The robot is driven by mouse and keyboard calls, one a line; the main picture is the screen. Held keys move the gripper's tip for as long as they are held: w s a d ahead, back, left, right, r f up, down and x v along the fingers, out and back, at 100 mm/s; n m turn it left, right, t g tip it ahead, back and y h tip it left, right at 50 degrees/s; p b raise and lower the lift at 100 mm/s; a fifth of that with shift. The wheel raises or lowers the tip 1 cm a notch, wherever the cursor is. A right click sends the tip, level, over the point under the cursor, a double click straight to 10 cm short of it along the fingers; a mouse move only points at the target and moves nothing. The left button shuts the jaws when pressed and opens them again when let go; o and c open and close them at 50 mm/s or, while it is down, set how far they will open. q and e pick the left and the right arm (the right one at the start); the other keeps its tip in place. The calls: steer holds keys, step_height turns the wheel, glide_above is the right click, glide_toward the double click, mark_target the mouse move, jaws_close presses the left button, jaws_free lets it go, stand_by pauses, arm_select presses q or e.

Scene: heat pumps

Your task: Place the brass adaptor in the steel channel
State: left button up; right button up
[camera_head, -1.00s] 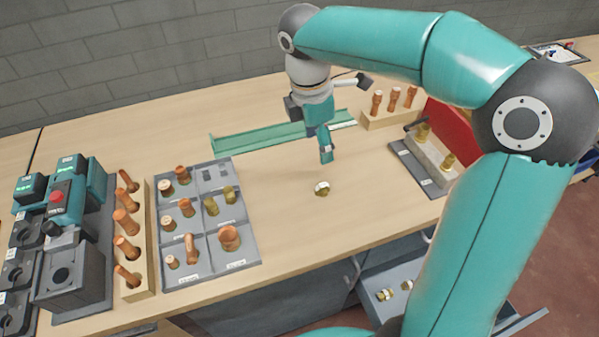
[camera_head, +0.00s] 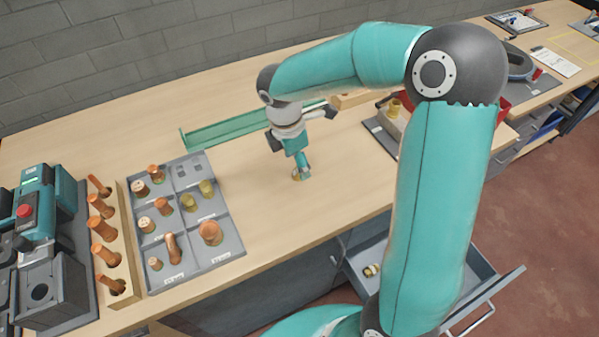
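The brass adaptor (camera_head: 296,177) is on the bench top near the middle, mostly covered by my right gripper (camera_head: 301,174). That gripper points down, with its fingertips at the adaptor. The fingers are seen from the side, so I cannot tell whether they are open around it or shut on it. The long channel (camera_head: 225,129) looks green and lies along the back of the bench, behind and to the left of the gripper. Its right end is partly hidden by my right arm. My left gripper is not in view.
A grey sectioned tray (camera_head: 222,236) of copper and brass fittings is left of the gripper. A wooden rack (camera_head: 127,262) of copper pieces and a press-tool stand (camera_head: 60,290) are further left. An open drawer (camera_head: 480,262) hangs below the bench. Bare bench lies between gripper and channel.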

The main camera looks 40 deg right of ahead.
steer(key=shift+s+d+f, duration=0.1)
steer(key=shift+d+f, duration=0.1)
steer(key=shift+f, duration=0.8)
steer(key=shift+s+d+f, duration=0.1)
steer(key=shift+d+f, duration=0.05)
steer(key=shift+f, duration=0.8)
jaws_close()
steer(key=shift+r, duration=0.1)
